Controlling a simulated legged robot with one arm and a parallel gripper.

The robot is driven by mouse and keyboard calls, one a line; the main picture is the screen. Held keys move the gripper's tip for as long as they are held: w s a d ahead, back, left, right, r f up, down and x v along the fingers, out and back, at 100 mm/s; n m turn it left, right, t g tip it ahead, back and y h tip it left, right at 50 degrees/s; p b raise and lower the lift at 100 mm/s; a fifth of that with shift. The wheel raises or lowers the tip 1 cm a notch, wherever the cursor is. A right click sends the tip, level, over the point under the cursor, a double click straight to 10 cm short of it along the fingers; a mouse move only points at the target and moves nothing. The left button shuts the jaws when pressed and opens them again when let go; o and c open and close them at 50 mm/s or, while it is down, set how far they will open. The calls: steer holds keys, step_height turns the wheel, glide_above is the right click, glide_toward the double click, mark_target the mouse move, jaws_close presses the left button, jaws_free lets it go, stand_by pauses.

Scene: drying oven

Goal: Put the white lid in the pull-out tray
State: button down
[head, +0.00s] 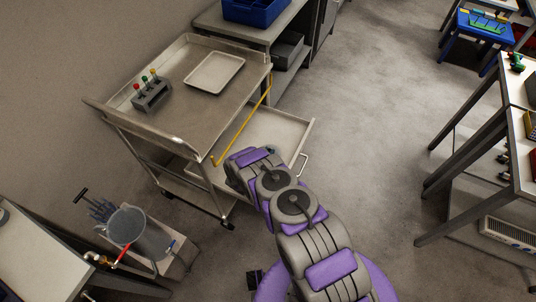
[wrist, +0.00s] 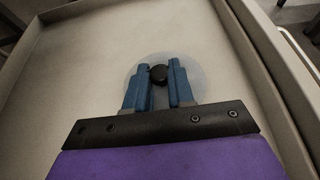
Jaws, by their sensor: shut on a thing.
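The pull-out tray (head: 285,128) sticks out from the cart below its top shelf. In the wrist view its pale floor (wrist: 85,65) and raised walls surround my gripper (wrist: 159,76). A round, pale grey-white lid (wrist: 194,74) with a black knob shows over the tray floor. My blue fingers are shut on the knob, one on each side. Part of the lid is hidden by the fingers and the black gripper mount. I cannot tell whether the lid touches the tray floor. In the head view my arm hides the lid and most of the gripper.
The metal cart (head: 190,105) holds a small flat tray (head: 215,72) and a rack with coloured-top tools (head: 152,94) on top. A yellow bar (head: 240,124) runs along its front side. A grey pot (head: 128,228) stands at the lower left. Open floor (head: 375,110) lies right of the cart.

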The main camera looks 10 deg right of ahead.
steer(key=shift+a+f, duration=0.1)
steer(key=shift+f, duration=0.2)
steer(key=c, duration=1)
jaws_free()
